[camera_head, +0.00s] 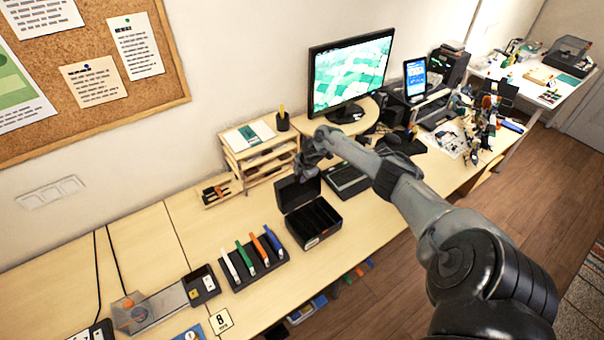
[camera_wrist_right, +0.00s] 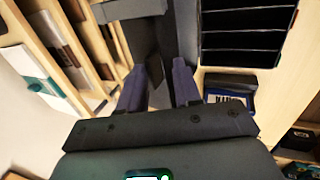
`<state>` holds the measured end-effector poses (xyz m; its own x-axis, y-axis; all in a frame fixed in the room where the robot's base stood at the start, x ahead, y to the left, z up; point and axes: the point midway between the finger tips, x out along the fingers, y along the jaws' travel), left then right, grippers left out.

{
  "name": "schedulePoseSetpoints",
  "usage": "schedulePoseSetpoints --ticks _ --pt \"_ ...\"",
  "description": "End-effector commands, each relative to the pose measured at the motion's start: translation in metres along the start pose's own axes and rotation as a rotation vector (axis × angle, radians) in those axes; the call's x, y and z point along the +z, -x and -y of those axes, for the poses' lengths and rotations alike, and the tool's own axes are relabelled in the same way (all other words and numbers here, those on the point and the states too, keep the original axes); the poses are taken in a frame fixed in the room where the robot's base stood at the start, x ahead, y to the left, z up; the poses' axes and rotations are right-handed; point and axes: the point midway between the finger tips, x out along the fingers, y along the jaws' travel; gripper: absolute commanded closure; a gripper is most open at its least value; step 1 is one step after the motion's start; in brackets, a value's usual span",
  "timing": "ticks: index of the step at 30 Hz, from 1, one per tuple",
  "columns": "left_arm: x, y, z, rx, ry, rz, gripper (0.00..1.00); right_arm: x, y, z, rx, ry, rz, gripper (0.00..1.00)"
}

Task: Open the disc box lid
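The black disc box (camera_head: 313,222) stands on the desk below the monitor. Its inside, split into several dark compartments, is exposed and also shows in the right wrist view (camera_wrist_right: 243,40). Its lid (camera_head: 296,191) stands raised along the box's back edge. My right gripper (camera_head: 309,167) is just above and behind the lid in the head view. In the right wrist view its two fingers (camera_wrist_right: 158,80) are apart, with a dark part seen beyond and between them. I cannot tell whether they touch the lid. My left gripper is not in view.
A wooden shelf rack (camera_head: 258,152) stands close behind the box, left of my right gripper. A holder with several coloured strips (camera_head: 252,262) lies left of the box.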

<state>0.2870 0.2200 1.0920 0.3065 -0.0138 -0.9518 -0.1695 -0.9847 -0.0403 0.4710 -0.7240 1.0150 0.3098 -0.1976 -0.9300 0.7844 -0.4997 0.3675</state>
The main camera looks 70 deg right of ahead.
Motion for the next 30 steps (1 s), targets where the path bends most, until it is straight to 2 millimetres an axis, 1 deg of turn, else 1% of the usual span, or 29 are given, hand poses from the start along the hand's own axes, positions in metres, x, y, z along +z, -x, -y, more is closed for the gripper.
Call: schedulePoseSetpoints --ticks 5,8,15,21,25,30 --pt "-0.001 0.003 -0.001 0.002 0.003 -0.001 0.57 0.001 0.009 -0.001 0.002 0.001 0.001 0.67" --pt "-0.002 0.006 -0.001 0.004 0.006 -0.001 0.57 0.001 0.019 -0.001 0.001 0.004 0.001 0.67" --pt "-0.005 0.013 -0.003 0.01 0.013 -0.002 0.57 0.002 0.056 0.0 0.001 0.006 0.003 0.67" --pt "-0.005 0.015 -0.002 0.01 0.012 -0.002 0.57 0.001 0.085 0.0 0.0 0.005 0.003 0.67" --pt "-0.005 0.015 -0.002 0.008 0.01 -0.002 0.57 0.002 0.098 0.0 0.001 0.002 0.003 0.67" --pt "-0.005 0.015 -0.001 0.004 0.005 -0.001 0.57 0.001 0.107 0.0 0.0 0.001 0.001 0.67"
